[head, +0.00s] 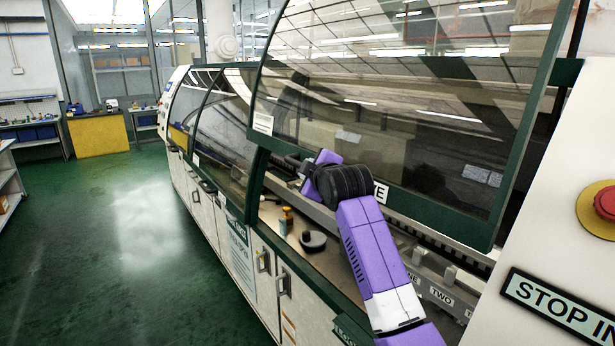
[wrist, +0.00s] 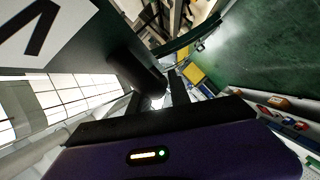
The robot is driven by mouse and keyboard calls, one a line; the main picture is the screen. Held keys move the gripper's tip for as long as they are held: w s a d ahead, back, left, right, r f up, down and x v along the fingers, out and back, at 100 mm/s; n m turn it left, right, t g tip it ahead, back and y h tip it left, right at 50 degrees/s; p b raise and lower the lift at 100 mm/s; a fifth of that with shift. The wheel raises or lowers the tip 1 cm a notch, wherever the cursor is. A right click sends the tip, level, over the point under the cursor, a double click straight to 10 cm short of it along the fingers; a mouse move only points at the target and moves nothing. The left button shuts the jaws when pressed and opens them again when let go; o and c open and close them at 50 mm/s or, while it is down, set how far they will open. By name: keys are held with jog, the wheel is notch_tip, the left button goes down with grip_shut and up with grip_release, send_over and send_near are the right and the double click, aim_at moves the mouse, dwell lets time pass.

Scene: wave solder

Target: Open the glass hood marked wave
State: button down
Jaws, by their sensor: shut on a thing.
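The glass hood (head: 400,110) has a green frame and fills the upper middle of the head view. It stands partly raised, with an open gap under its lower edge. A white label (head: 381,192) at that edge is partly covered by my arm; a large letter of a label (wrist: 35,30) shows in the wrist view. My gripper (head: 297,162) is at the hood's lower edge, its fingers mostly hidden in the head view. In the wrist view, my gripper (wrist: 165,97) is shut on a dark round handle (wrist: 137,70).
Orange-capped bottles (head: 285,220) and a round black dish (head: 313,241) sit on the ledge below the hood. Another glass hood (head: 222,135) stands to the left. A red stop button (head: 605,203) is on the right panel. The green floor (head: 130,240) at left is clear.

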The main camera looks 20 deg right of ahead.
jog(key=shift+r, duration=0.2)
jog(key=c, duration=1.2)
grip_release()
jog(key=shift+f, duration=0.1)
jog(key=b+v, duration=0.2)
jog(key=v, duration=0.6)
jog(key=shift+w, duration=0.1)
